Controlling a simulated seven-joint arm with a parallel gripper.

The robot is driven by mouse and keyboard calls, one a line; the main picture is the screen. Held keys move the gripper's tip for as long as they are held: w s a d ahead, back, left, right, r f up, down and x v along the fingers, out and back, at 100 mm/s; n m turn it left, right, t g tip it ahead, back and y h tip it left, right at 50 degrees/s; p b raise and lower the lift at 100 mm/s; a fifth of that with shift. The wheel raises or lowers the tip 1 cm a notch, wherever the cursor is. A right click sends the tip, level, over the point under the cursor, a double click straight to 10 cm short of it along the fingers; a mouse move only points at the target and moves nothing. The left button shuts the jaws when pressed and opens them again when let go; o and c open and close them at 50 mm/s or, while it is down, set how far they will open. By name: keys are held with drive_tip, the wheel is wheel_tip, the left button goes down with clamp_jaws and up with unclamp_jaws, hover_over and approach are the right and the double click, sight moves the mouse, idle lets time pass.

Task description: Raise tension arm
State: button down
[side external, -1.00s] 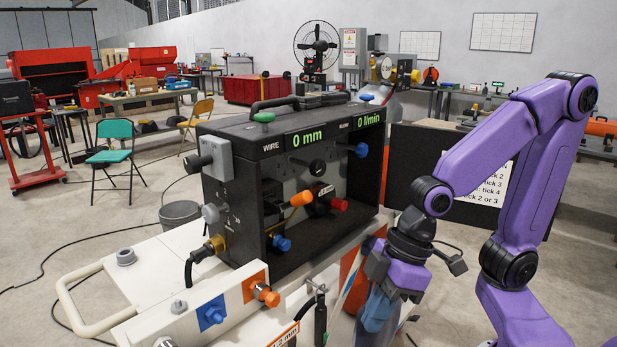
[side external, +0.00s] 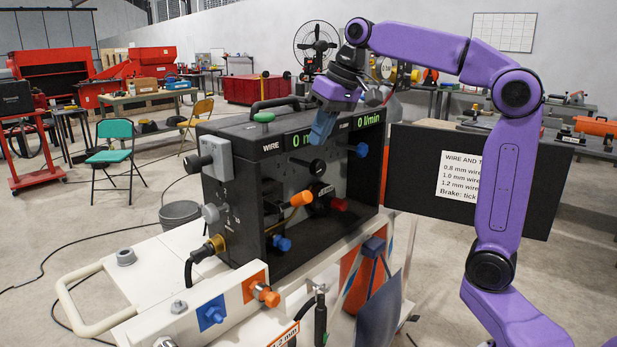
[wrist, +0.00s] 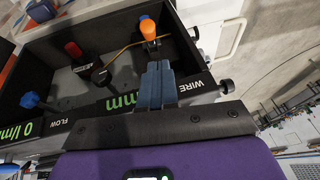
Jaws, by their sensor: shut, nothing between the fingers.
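The black wire feeder (side external: 235,235) stands on the white cart with its side bay open. An orange-tipped lever (side external: 301,198), which looks like the tension arm, sticks out of the bay and also shows at the top of the wrist view (wrist: 148,29). My gripper (side external: 318,140) is shut and empty, with blue fingers, above and in front of the display edge, higher than the lever and apart from it. In the wrist view the shut fingertips (wrist: 158,66) point toward the orange tip. The lever's pivot is not clear.
Inside the bay are a red knob (side external: 339,204) and a blue knob (side external: 282,243). Another blue knob (side external: 362,150) juts out at the right. The carry handle (side external: 283,104) rises on top. A black board (side external: 430,170) stands behind my arm.

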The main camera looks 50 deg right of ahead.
drive_tip(key=w+d+r+m, duration=0.1)
drive_tip(key=d+r, duration=0.1)
drive_tip(key=d, duration=0.1)
approach(294, 203)
drive_tip(key=shift+w+d+f+t, duration=0.15)
drive_tip(key=shift+w+d+f, duration=0.1)
drive_tip(key=shift+w+f, duration=0.2)
drive_tip(key=shift+w+d+f+t, duration=0.15)
drive_tip(key=shift+w+d+f, duration=0.15)
drive_tip(key=shift+w+f, duration=0.15)
drive_tip(key=shift+s+a+f, duration=0.15)
drive_tip(key=shift+s+f, duration=0.15)
drive_tip(key=shift+f, duration=0.35)
drive_tip(key=shift+s+f, duration=1.25)
drive_tip(key=shift+f, duration=0.05)
